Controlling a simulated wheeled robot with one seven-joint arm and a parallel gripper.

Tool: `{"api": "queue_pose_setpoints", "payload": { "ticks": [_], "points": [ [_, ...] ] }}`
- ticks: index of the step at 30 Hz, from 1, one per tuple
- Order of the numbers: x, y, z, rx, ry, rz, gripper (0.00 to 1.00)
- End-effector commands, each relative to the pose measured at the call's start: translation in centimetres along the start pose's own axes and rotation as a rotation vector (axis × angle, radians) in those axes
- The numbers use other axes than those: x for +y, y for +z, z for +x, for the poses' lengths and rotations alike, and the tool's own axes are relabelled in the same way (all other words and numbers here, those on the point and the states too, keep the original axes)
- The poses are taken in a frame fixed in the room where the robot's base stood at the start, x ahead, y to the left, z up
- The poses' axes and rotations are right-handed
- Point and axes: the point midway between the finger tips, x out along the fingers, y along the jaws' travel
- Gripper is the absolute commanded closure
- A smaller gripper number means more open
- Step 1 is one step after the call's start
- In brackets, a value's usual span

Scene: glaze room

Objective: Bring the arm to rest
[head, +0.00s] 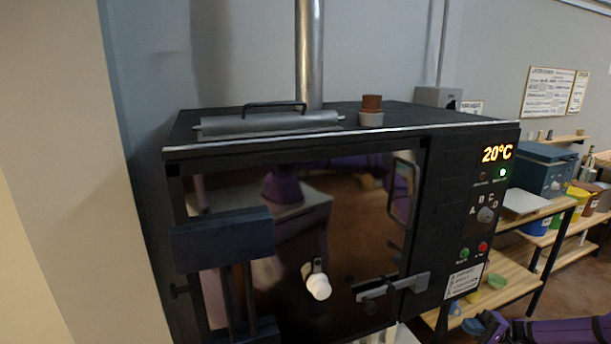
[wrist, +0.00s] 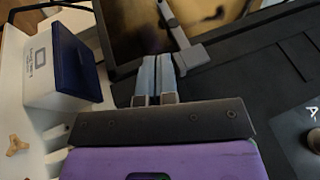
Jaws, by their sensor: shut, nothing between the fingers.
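My gripper (wrist: 158,62) shows in the wrist view with its two grey fingers together and nothing between them. Its tips are close to a grey latch handle (wrist: 188,55) on the black kiln; I cannot tell if they touch. In the head view a purple part of my arm (head: 560,330) shows at the bottom right, and the fingers are not seen there. The kiln (head: 450,200) fills the middle of the head view. Its glass-fronted door (head: 340,220) looks shut, with the latch handle (head: 390,288) lying roughly level at its lower right.
Small pots (head: 371,110) stand on the kiln top. A wooden shelf (head: 520,285) with tubs and a blue box (head: 540,168) is at the right. A wall (head: 60,170) borders the left.

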Motion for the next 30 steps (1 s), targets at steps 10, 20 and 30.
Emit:
{"api": "queue_pose_setpoints", "payload": {
  "ticks": [10, 20, 30],
  "points": [
    [-2.4, -0.1, 1.9, -0.078, 0.134, 0.056, 1.00],
    [-7.2, 0.2, 5.5, -0.202, 0.408, 0.150, 1.00],
    [-13.3, 1.7, 10.1, -0.294, 0.755, 0.223, 1.00]
  ]
}}
